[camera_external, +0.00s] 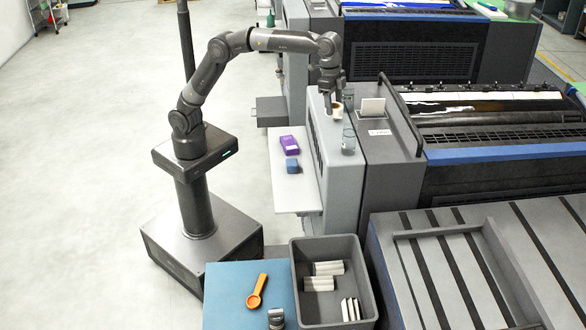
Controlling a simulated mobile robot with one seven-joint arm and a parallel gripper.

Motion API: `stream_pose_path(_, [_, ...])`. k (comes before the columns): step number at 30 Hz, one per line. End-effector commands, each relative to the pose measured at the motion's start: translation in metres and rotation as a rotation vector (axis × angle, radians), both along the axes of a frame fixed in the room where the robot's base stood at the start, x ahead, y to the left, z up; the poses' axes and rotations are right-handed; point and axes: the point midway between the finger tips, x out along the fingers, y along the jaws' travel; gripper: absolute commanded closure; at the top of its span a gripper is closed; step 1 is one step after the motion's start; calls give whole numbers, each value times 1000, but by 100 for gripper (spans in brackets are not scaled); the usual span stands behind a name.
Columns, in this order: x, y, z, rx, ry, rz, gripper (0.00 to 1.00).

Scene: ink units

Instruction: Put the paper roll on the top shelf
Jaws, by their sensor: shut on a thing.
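The paper roll (337,114) is a small whitish cylinder with a brown core or end. It is upright on, or just above, the light grey upper ledge (331,153) of the machine, which looks like the top shelf. My gripper (334,106) points down from above and is shut on the roll. The fingertips are small here and partly blend with the roll. I cannot tell whether the roll's bottom touches the ledge.
A lower white shelf (296,205) holds a purple box (289,145) and a blue block (292,166). A grey bin (314,302) and a blue table (226,291) stand in front.

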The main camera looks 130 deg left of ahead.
Motion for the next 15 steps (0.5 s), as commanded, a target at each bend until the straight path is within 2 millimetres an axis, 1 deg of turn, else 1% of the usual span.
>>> stream_pose_path(1, [-9,-18,2,0,-1,-15,68])
stream_pose_path(6, [-40,-69,-2,1,-1,-51,68])
stream_pose_path(9, [-60,-94,-7,0,-1,-70,68])
stream_pose_path(12, [-79,-114,-13,1,-1,-86,68])
stream_pose_path(15, [-95,-129,-18,1,-1,-98,68])
